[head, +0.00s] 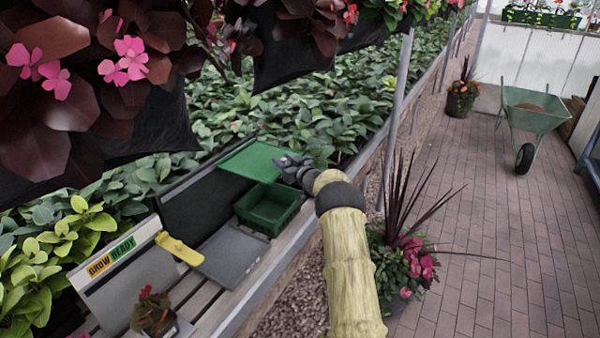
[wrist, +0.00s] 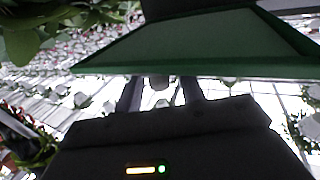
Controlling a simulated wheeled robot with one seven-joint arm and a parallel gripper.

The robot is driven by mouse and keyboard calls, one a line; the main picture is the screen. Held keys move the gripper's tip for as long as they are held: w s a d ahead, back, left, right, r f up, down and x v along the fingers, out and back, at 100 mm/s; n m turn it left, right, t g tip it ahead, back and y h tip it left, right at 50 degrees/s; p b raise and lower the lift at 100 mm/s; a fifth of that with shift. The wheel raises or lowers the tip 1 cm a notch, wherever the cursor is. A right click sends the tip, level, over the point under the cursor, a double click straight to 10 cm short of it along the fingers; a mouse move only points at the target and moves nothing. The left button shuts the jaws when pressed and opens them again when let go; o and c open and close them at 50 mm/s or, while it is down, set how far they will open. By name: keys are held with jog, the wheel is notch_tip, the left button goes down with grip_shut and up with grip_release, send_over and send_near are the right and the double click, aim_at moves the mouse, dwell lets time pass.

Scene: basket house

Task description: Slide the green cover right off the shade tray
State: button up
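The green cover (head: 256,161) is a flat panel at the back of the bench, beyond an open green crate-like tray (head: 268,208). The tray's inside shows, and the cover lies clear of most of its opening. Whether their far edges still touch is hard to tell. My gripper (head: 290,164) is at the cover's right edge. In the wrist view the cover (wrist: 200,45) fills the upper part, its near edge crossing just at my fingertips (wrist: 160,85). The fingers are spread with a gap between them; contact with the cover is unclear.
A grey flat tray (head: 232,255), a yellow-handled tool (head: 180,249), a sign box (head: 110,262) and a small potted plant (head: 153,312) stand on the slatted bench. A dark upright panel (head: 200,205) is behind. A large flower pot (head: 402,262) stands right of my arm.

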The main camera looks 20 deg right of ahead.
jog(key=b+v, duration=0.3)
jog(key=v, duration=1.3)
jog(key=shift+s+d, duration=0.3)
jog(key=shift+s, duration=0.05)
jog(key=shift+a+r, duration=0.1)
jog(key=shift+a, duration=0.05)
jog(key=s+a+r+m+g+h+p, duration=0.3)
jog(key=s+a+g+h, duration=0.3)
jog(key=a, duration=0.5)
jog(key=s+a+g+p, duration=0.1)
jog(key=s+a+g, duration=0.2)
jog(key=s, duration=0.6)
jog(key=s+a+f+g+y, duration=0.1)
jog(key=s+a+g, duration=0.2)
jog(key=s, duration=0.7)
jog(key=s+a+g+y+p, duration=0.1)
jog(key=s+a+g, duration=0.2)
jog(key=s+a, duration=0.3)
jog(key=s, duration=0.3)
jog(key=shift+s+a+f+p, duration=0.3)
jog(key=shift+s+a+f, duration=0.05)
jog(key=shift+f, duration=0.05)
